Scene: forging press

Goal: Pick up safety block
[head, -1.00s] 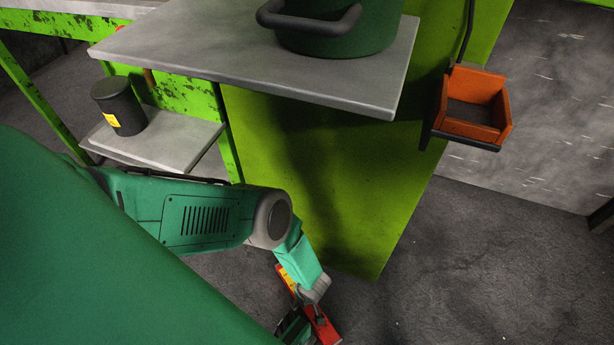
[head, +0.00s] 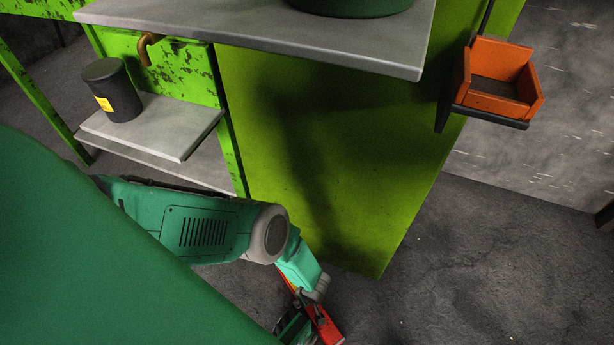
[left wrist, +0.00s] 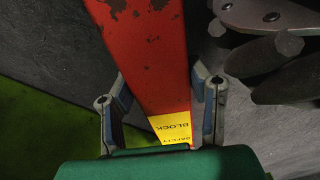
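The safety block is a long red bar with chipped paint and a yellow label. In the left wrist view, the safety block (left wrist: 145,58) runs from the top edge down between the two fingers of my left gripper (left wrist: 162,105). The label end is partly hidden by the green gripper body. The right finger is close to the block, and a gap shows at the left finger. The fingers look open around it. In the head view, the block (head: 324,327) shows low in the middle beside my left gripper (head: 296,322), partly covered by my arm. My right gripper is not in view.
A green press panel (head: 330,150) stands just beyond my arm, under a grey table (head: 250,30). A dark canister (head: 118,92) stands on a low shelf (head: 150,140) at left. An orange bin (head: 500,85) hangs at right. The floor at right (head: 490,270) is clear.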

